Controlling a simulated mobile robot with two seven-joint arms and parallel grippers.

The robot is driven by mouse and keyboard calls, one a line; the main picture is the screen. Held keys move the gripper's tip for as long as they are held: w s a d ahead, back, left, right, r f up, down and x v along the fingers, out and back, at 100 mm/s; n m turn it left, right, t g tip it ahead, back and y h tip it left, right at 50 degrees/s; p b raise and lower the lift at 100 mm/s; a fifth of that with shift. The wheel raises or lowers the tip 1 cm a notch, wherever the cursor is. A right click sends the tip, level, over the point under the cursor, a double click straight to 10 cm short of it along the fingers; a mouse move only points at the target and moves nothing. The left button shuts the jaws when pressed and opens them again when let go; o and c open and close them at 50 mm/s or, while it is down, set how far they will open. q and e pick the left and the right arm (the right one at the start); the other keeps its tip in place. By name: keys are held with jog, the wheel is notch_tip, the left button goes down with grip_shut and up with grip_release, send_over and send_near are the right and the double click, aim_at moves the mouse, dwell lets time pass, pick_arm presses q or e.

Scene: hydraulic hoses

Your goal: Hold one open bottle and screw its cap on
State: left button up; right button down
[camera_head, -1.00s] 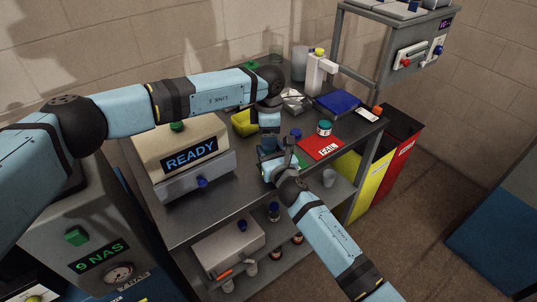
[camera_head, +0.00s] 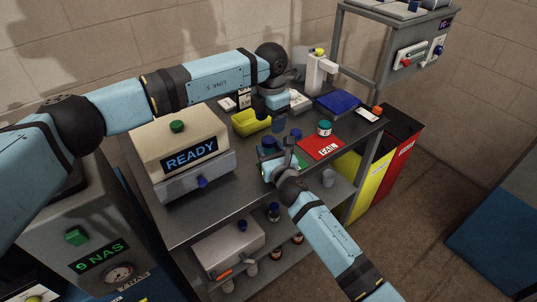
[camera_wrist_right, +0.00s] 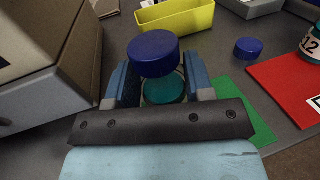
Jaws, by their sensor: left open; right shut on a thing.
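My right gripper (camera_wrist_right: 163,88) is shut on a bottle with teal contents (camera_wrist_right: 164,90), low over the bench's front part; it also shows in the head view (camera_head: 272,165). A dark blue cap (camera_wrist_right: 153,52) sits at the top of this bottle, also visible in the head view (camera_head: 268,143). How firmly it is seated I cannot tell. My left gripper (camera_head: 276,118) is open, above and behind the held bottle, beside the yellow tray. Another blue cap (camera_wrist_right: 249,46) lies on the bench. A second bottle (camera_head: 324,128) with teal contents stands on the red FAIL card (camera_head: 319,148).
The READY machine (camera_head: 190,155) stands close on the left. A green mat (camera_wrist_right: 238,105) lies under my right gripper. A blue box (camera_head: 338,102) and a white dispenser (camera_head: 315,72) are at the back right.

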aim_at(268, 139)
pick_arm(q)
jog(key=n, duration=0.2)
jog(key=r+n, duration=0.1)
jog(key=n, duration=0.3)
jog(key=r+n, duration=0.1)
jog(key=n, duration=0.1)
jog(key=shift+a+n, duration=0.2)
jog(key=shift+n, duration=0.2)
jog(key=shift+f, duration=0.15)
jog(key=shift+f, duration=3.9)
jog(key=c, duration=0.9)
jog(key=o, duration=1)
jog(key=shift+c, duration=0.2)
